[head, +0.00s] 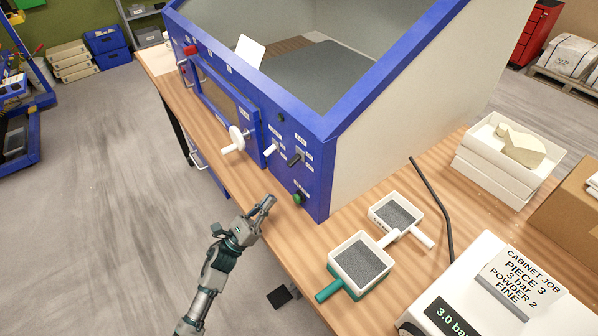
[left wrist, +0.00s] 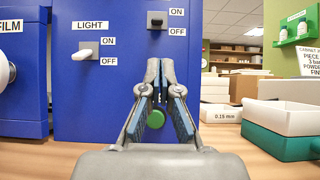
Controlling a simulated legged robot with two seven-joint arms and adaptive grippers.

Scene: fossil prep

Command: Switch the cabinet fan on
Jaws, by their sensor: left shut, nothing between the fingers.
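The blue cabinet (head: 318,170) has a switch panel on its front. A black switch (head: 296,159) with ON above and OFF below sits near the right edge of the panel; it also shows at the top of the left wrist view (left wrist: 157,20). Its name label is cut off there, and I cannot tell which way it is set. A white switch (left wrist: 88,50) marked LIGHT is to its left. My left gripper (head: 270,201) is shut and empty, in front of the panel and below the black switch. In the left wrist view its fingertips (left wrist: 160,64) meet below the OFF label.
A green button (head: 297,198) is low on the panel, partly behind the fingers in the left wrist view. A white handwheel (head: 235,140) sticks out to the left. Two sieve trays (head: 358,262) (head: 396,214) and a black hose (head: 432,195) lie on the bench at right.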

